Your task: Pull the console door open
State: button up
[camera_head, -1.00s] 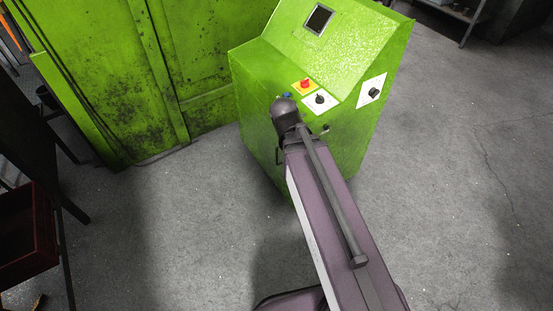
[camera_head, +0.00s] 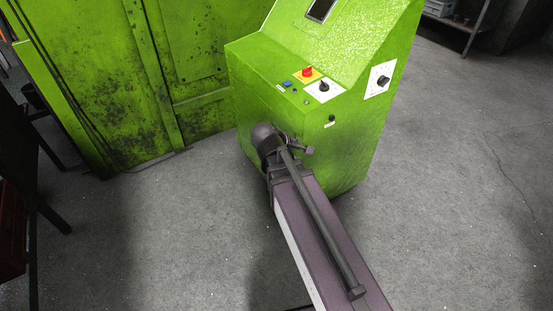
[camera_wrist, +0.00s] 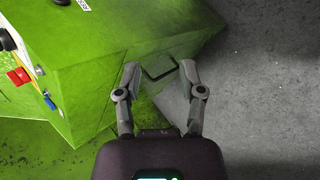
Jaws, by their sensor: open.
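The green console (camera_head: 300,115) stands ahead, with its front face partly hidden by my arm in the head view. In the wrist view its door side (camera_wrist: 104,66) fills the upper middle, and a dark bar handle (camera_wrist: 160,77) shows near its edge. My gripper (camera_wrist: 158,67) is open, with one finger on either side of the handle. The fingertips look close to it, but I cannot tell whether they touch. I cannot tell whether the door stands slightly ajar.
A red button (camera_head: 307,72) and dark knobs sit on the console top. A large green machine wall (camera_head: 100,90) stands behind at left. A dark stand (camera_head: 20,170) is at the far left edge. Grey floor (camera_head: 450,200) is open to the right.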

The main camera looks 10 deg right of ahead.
jog(key=w+a+f+n+t+h+b, duration=0.1)
jog(key=w+a+f+n+t+b, duration=0.2)
jog(key=f+n+b, duration=0.3)
jog(key=w+a+f+n+t+h+b, duration=0.1)
jog(key=w+a+f+n+t+b, duration=0.2)
jog(key=b, duration=1.3)
jog(key=w+a+f+n+t+h+b, duration=0.1)
jog(key=w+a+f+n+t+b, duration=0.2)
jog(key=f+n+b, duration=0.6)
notch_tip(320, 180, down, 2)
jog(key=shift+w+a+f+t+b, duration=0.25)
jog(key=shift+w+t+b, duration=0.25)
jog(key=shift+w+b, duration=0.35)
jog(key=shift+d, duration=0.1)
jog(key=x, duration=1.3)
jog(key=shift+w+d+r, duration=0.1)
jog(key=shift+d, duration=0.2)
grip_shut()
